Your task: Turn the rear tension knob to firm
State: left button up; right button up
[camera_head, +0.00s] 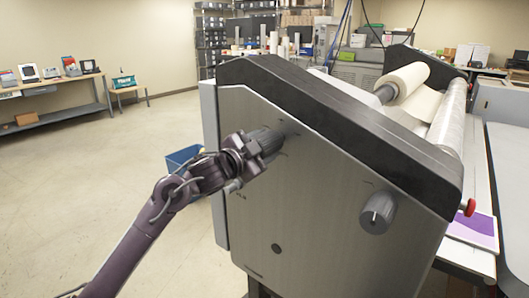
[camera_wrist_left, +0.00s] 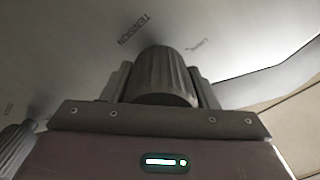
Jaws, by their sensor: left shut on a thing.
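The rear tension knob is a dark grey ribbed cylinder (camera_head: 266,141) on the side panel of the laminator (camera_head: 310,200), in the upper left part of the panel in the head view. My left gripper (camera_head: 258,146) is at this knob, shut on it. In the left wrist view the ribbed knob (camera_wrist_left: 162,75) sits between the two fingers, with the word TENSION printed on the panel beside it. The knob's pointer is hidden, so its setting cannot be read. My right gripper is in neither view.
A second grey knob (camera_head: 378,212) is lower right on the same panel. A red knob (camera_head: 469,207) is at the machine's right edge. A blue bin (camera_head: 184,160) stands behind my left wrist. The floor at left is clear up to a workbench (camera_head: 52,92).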

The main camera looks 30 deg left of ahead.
pick_arm(q)
jog(key=shift+m+b, duration=0.6)
jog(key=shift+m, duration=0.6)
jog(key=o, duration=1)
jog(key=shift+c, duration=0.2)
jog(key=shift+s+f+b, duration=0.15)
jog(key=shift+s+b, duration=0.2)
jog(key=shift+s, duration=0.15)
jog(key=s+b, duration=0.1)
jog(key=s, duration=0.5)
jog(key=shift+s+a+r+b, duration=0.2)
jog(key=shift+s+a+b, duration=0.15)
jog(key=shift+s+b, duration=0.05)
